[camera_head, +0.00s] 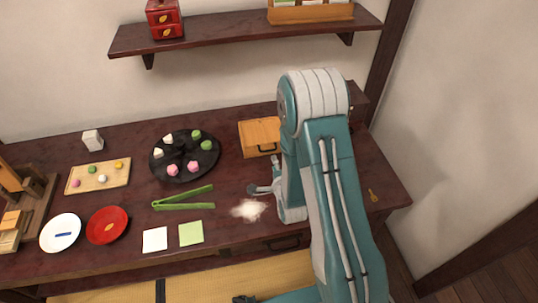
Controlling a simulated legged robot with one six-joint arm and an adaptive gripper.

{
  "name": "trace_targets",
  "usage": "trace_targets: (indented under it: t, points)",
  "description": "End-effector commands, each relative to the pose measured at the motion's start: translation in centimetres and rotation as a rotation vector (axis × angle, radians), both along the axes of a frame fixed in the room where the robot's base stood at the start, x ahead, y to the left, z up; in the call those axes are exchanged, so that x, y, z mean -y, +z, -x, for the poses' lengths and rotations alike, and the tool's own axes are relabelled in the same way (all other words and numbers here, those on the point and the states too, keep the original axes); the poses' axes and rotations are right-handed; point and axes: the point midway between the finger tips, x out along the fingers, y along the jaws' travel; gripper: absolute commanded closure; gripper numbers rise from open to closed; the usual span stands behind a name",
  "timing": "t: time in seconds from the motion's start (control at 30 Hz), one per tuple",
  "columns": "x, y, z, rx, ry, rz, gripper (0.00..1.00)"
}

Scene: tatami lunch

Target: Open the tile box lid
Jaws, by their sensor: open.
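A light wooden box (260,136) with a dark handle on its front stands at the back of the table, partly hidden by my arm. It may be the tile box, but I cannot tell for sure. Its top looks flat and closed. My gripper (254,189) is small in view, left of my arm, over the table in front of the wooden box and apart from it. It is open and holds nothing that I can see. Whatever stands directly behind my arm is hidden.
A black round tray (183,177) with several sweets, green tongs (183,199), a red plate (107,225), a white plate (60,246) and paper squares lie left. A pale heap (248,209) is near my gripper. A wall shelf (240,31) hangs above. A brass key-like item (373,195) lies right.

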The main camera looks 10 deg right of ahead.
Motion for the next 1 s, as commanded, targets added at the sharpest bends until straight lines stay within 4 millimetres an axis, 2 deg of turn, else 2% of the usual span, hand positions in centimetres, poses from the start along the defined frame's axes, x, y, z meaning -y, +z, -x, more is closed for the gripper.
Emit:
trace_targets:
  t: [0.1,0.27,0.7,0.83,1.0]
  points:
    - [0.0,-1.2,0.5,0.026,-0.012,-0.047,0.53]
    - [0.0,-1.4,-0.1,0.039,-0.015,-0.061,0.53]
    - [-0.1,-3.0,-7.5,0.039,-0.014,-0.057,0.53]
    - [-0.1,-3.4,-9.1,0.037,-0.014,-0.056,0.53]
    - [-0.1,-3.6,-9.9,0.037,-0.014,-0.056,0.53]
